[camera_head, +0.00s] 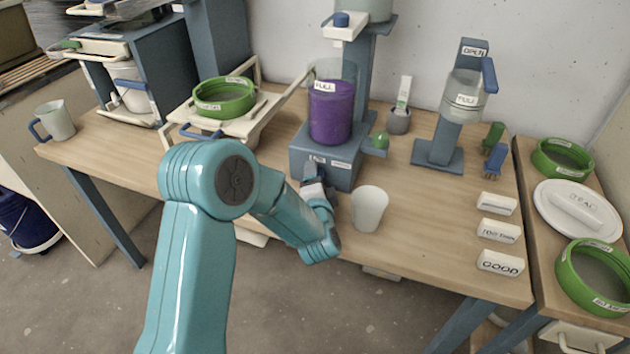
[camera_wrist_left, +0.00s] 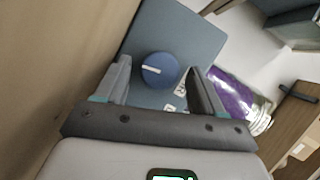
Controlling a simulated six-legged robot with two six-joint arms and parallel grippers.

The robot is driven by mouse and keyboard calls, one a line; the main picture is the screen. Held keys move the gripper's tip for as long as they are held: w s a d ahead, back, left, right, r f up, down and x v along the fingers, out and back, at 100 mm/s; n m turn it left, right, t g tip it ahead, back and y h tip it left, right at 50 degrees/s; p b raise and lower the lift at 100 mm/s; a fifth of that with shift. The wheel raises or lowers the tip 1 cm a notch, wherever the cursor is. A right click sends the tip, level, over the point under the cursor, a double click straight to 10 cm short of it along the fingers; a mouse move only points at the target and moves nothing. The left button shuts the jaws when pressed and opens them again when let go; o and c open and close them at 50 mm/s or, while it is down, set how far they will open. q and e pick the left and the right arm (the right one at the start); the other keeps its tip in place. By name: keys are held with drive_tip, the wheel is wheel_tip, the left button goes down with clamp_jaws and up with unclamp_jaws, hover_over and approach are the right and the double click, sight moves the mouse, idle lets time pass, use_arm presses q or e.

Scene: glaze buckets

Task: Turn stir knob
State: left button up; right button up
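The stir knob (camera_wrist_left: 160,68) is a round blue knob with a white pointer line, on the blue-grey face of the mixer base (camera_head: 326,169). In the left wrist view it lies between the spread fingers of my left gripper (camera_wrist_left: 158,76), with gaps on both sides, so the gripper is open. In the head view my left gripper (camera_head: 313,177) is in front of the mixer base and hides the knob. A purple-filled bucket (camera_head: 331,110) labelled FULL stands on the base. My right gripper is in neither view.
A pale cup (camera_head: 369,208) stands just right of my left gripper. Several white label blocks (camera_head: 499,231) line the table's right side. A green ring (camera_head: 224,97) sits on a pale frame to the left. A blue-grey dispenser stand (camera_head: 439,154) is at the back right.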

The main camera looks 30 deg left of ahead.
use_arm(q)
drive_tip(key=p+v, duration=0.7)
drive_tip(key=v, duration=0.9)
drive_tip(key=shift+s, duration=0.2)
idle(0.4)
